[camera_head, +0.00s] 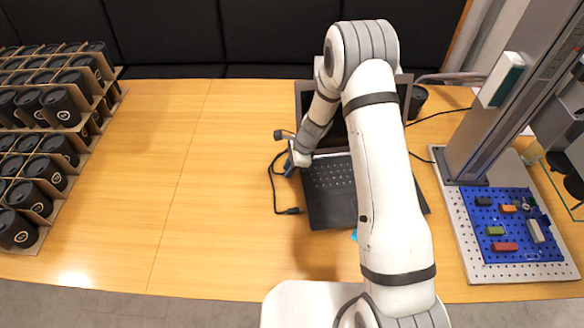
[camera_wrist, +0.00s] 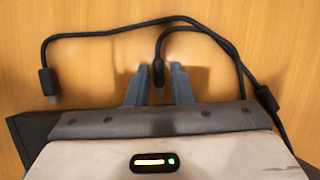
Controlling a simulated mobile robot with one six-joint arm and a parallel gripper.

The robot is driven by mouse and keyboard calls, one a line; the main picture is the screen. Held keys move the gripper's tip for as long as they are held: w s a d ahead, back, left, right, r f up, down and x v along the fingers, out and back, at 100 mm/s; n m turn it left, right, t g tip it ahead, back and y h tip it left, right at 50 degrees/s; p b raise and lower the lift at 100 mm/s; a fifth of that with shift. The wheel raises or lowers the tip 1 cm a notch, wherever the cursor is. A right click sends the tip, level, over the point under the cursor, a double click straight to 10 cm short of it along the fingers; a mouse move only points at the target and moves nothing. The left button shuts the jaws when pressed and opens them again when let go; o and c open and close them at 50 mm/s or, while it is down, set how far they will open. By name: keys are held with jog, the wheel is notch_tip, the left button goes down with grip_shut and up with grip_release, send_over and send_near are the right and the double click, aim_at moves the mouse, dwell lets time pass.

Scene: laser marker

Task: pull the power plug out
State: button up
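The open laptop (camera_head: 331,207) lies on the wooden table, partly hidden behind my arm. A thin black cable (camera_head: 272,184) runs along its left side. My gripper (camera_head: 289,167) is at the laptop's left edge. In the wrist view my gripper (camera_wrist: 160,80) points its two blue-grey fingers at the cable, with a gap between them. A black plug (camera_wrist: 158,73) on the cable shows between the fingertips, with space on both sides. The plug's far end and the laptop socket are hidden under my gripper. The cable's other connector (camera_head: 292,211) lies loose on the table.
Racks of black cups (camera_head: 50,105) stand at the far left. A laser marker column (camera_head: 485,125) and a blue pegboard (camera_head: 505,235) with small coloured blocks stand at the right. The table left of the laptop is clear. A black cup (camera_head: 418,98) stands behind the laptop.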

jog(key=shift+o, duration=1.3)
jog(key=shift+d, duration=0.1)
jog(key=shift+r, duration=0.1)
jog(key=v, duration=0.7)
jog(key=shift+r+b, duration=0.3)
jog(key=shift+b, duration=0.1)
jog(key=shift+d, duration=0.15)
jog(key=s+d+r+n+t+h, duration=0.1)
jog(key=s+d+r+n, duration=0.3)
jog(key=r, duration=0.5)
jog(key=s+d+r+n+t+h, duration=0.1)
jog(key=s+d+r+n, duration=0.3)
jog(key=r, duration=0.5)
jog(key=s+d+r+n+t+h, duration=0.1)
jog(key=s+d+r+n, duration=0.3)
jog(key=s, duration=0.5)
jog(key=s+d+r+n+t+h, duration=0.1)
jog(key=s+d+r+n, duration=0.2)
jog(key=s, duration=0.6)
jog(key=shift+s+d+r+n+h, duration=0.2)
jog(key=shift+d+r+n+h, duration=0.25)
jog(key=shift+r, duration=0.5)
jog(key=shift+d, duration=0.1)
